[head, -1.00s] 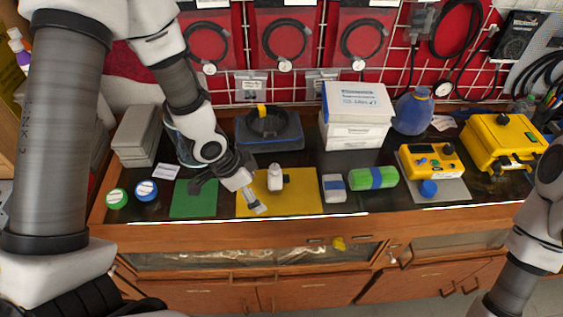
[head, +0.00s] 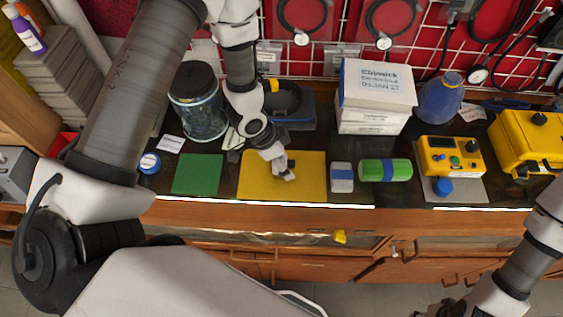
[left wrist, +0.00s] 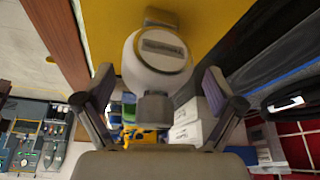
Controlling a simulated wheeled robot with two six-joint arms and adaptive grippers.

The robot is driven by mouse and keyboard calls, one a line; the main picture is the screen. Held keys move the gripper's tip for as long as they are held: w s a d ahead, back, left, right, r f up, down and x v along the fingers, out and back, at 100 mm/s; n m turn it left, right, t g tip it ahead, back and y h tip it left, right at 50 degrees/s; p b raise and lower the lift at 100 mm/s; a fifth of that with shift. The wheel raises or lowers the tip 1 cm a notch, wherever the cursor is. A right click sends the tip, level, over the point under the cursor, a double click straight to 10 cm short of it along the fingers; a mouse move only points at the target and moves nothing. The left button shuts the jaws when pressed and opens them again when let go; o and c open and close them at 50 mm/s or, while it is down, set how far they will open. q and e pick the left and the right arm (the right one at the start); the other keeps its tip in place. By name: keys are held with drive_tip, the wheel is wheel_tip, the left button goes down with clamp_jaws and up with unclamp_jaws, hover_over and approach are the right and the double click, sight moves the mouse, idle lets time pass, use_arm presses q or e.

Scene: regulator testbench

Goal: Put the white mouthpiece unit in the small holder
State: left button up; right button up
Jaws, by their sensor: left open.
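The white mouthpiece unit (left wrist: 160,55) has a round white body with a grey label and a darker short stub. In the left wrist view it is between the two spread fingers of my left gripper (left wrist: 158,80), over the yellow mat (left wrist: 103,25). In the head view my left gripper (head: 281,164) is low over the yellow mat (head: 254,186) and mostly hides the unit. The left gripper is open, with no clear contact seen. My right gripper (head: 440,306) is only partly seen at the bottom edge. I cannot tell which thing is the small holder.
A green mat (head: 198,174) lies left of the yellow one. A white-blue block (head: 342,177) and a green cylinder (head: 385,170) lie right of it. Behind stand a glass jar (head: 200,105), a dark tray (head: 297,110) and a white box (head: 377,88). A yellow device (head: 450,155) is farther right.

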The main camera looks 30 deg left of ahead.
use_arm(q)
drive_tip(key=shift+s+r, duration=0.3)
drive_tip(key=shift+s, duration=0.3)
drive_tip(key=c, duration=1.4)
drive_tip(key=shift+w+f, duration=0.1)
drive_tip(key=shift+w, duration=0.1)
clamp_jaws()
